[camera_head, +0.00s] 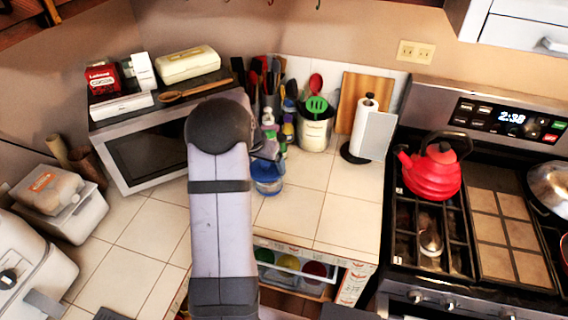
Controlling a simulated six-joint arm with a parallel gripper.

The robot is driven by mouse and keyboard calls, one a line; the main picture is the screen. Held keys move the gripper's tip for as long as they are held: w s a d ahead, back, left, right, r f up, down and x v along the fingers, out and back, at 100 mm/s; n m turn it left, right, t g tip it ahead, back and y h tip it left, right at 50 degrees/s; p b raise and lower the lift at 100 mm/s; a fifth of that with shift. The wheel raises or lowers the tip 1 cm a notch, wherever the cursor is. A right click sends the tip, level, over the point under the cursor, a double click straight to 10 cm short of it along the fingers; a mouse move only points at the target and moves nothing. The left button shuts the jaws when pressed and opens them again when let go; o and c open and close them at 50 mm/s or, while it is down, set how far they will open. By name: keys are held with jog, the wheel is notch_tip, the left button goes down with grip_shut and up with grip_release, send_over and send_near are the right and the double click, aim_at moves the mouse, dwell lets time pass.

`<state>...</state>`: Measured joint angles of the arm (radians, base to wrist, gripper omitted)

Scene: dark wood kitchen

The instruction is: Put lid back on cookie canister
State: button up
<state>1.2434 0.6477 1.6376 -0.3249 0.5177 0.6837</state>
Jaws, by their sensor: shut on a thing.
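My gripper (268,150) is small, dark and mostly hidden behind my wrist, above the tiled counter. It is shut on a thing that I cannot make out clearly. A blue, glassy, rounded object (268,186) shows just below my gripper. I cannot tell whether it is the cookie canister, or whether it touches the gripper. No lid can be clearly identified, and my arm hides part of the counter.
A utensil crock (315,134), paper towel holder (366,128) and cutting board (352,92) stand behind. A microwave (150,155) is left, a red kettle (435,175) on the stove right. An open drawer (300,268) is below the counter. Tiles right of the blue object are clear.

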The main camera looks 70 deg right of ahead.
aim_at(267, 165)
jog(key=shift+m+g, duration=0.3)
jog(key=shift+m, duration=0.4)
jog(key=d+r, duration=0.3)
jog(key=shift+w+d, duration=0.35)
jog(key=shift+s+a+m, duration=0.15)
jog(key=shift+a+m, duration=0.05)
jog(key=shift+m, duration=0.3)
jog(key=shift+f, duration=0.1)
jog(key=shift+f+b, duration=0.2)
jog(key=shift+b, duration=0.2)
jog(key=shift+f+b, duration=1.25)
jog(key=shift+f, duration=0.9)
jog(key=shift+f+b, duration=0.75)
jog(key=shift+f, duration=0.1)
jog(key=shift+f+b, duration=0.15)
jog(key=shift+b, duration=0.65)
